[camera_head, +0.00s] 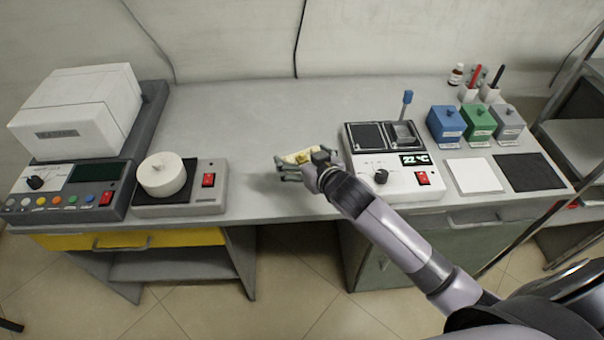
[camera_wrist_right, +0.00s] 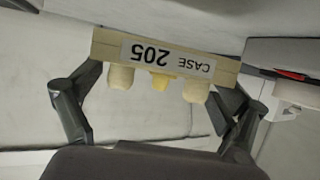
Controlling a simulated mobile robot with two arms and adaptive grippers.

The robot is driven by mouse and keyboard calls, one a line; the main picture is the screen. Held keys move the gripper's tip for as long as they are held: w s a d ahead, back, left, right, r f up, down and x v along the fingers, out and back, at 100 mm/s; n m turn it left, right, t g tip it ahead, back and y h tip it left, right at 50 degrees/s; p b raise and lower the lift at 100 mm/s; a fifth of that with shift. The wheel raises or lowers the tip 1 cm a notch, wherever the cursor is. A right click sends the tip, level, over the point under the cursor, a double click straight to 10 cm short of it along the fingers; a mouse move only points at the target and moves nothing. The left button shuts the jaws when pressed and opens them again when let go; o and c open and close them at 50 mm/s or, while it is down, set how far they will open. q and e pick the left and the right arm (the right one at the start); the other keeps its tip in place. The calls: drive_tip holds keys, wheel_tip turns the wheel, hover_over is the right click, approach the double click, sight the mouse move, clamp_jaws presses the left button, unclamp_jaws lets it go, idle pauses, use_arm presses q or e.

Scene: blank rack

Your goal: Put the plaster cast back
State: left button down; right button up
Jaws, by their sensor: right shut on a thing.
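The plaster cast (camera_head: 299,157) is a pale yellow piece held by my right gripper (camera_head: 302,168) over the middle of the bench. In the right wrist view the cast (camera_wrist_right: 225,69) appears as a flat cream slab with rounded stubs and a yellower one between them. Its label reads "CASE 205" and shows upside down. The fingers of the right gripper (camera_wrist_right: 160,95) are on either side of the cast, shut on it. The gripper hides part of the cast in the head view. My left gripper is not in view.
The grey bench (camera_head: 250,110) is clear behind the gripper. A device with a round white top (camera_head: 162,174) stands left, beside a white-boxed machine (camera_head: 80,110). A heater unit reading 22 °C (camera_head: 395,180) stands right, then blue, green and grey boxes (camera_head: 477,122), white and black pads (camera_head: 531,172).

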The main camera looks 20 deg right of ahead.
drive_tip(key=shift+f, duration=3.25)
drive_tip(key=shift+f+b, duration=0.15)
drive_tip(key=shift+b, duration=0.15)
drive_tip(key=o, duration=1.1)
